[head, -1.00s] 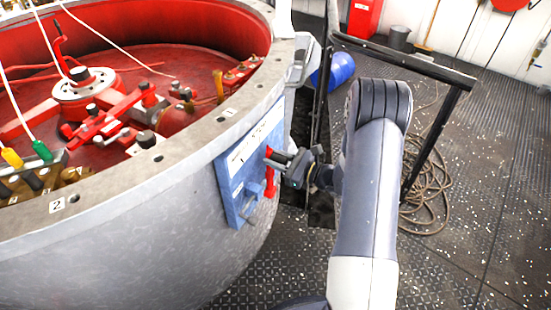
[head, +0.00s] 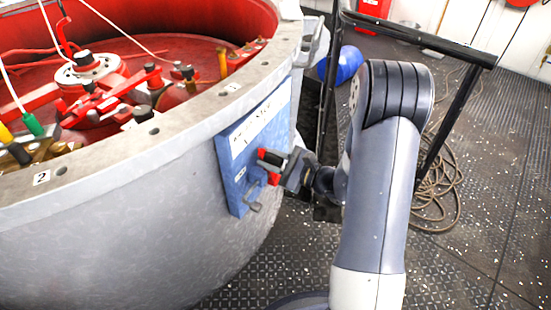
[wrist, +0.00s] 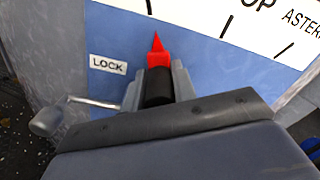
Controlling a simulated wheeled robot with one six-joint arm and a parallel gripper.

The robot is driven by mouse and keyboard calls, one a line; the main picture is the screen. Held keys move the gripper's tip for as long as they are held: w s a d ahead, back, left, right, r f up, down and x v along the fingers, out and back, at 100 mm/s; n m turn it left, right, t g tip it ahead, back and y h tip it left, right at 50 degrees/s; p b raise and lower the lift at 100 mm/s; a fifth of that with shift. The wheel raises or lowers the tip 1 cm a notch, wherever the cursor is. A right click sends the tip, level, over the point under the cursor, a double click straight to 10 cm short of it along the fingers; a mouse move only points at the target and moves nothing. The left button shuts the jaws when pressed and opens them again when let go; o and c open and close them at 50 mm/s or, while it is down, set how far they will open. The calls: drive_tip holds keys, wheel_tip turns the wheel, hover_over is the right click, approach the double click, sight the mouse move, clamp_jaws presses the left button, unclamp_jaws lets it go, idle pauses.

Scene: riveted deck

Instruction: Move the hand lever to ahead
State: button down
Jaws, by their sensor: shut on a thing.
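The hand lever (head: 273,179) is red and sits on a blue panel (head: 231,176) on the side of the round grey housing. In the wrist view its red pointer (wrist: 157,48) points up at a white scale (wrist: 200,15), near a tick left of the partly cut-off "OP" and "ASTERN" lettering. That tick's label is out of view, and no "ahead" word is readable. My gripper (head: 275,160) is shut on the lever; in the wrist view its fingers (wrist: 158,80) flank the dark grip, hiding the lever's lower part.
A grey lock handle (wrist: 45,121) juts out left of the gripper, by a "LOCK" label (wrist: 108,65). A black rail frame (head: 420,40) stands behind my arm. A blue drum (head: 345,62) and coiled rope (head: 440,190) lie beyond. Deck at lower right is clear.

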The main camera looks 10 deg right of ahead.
drive_tip(key=shift+s+a+f+n+b, duration=0.35)
drive_tip(key=shift+s+a+n+b, duration=0.1)
drive_tip(key=shift+s, duration=0.1)
drive_tip(key=c, duration=1.2)
unclamp_jaws()
drive_tip(key=shift+s+d+r, duration=0.1)
drive_tip(key=shift+s+d, duration=0.05)
drive_tip(key=shift+d, duration=0.15)
drive_tip(key=p+v, duration=0.1)
drive_tip(key=v, duration=0.9)
drive_tip(key=shift+s+p, duration=0.1)
drive_tip(key=shift+p, duration=0.3)
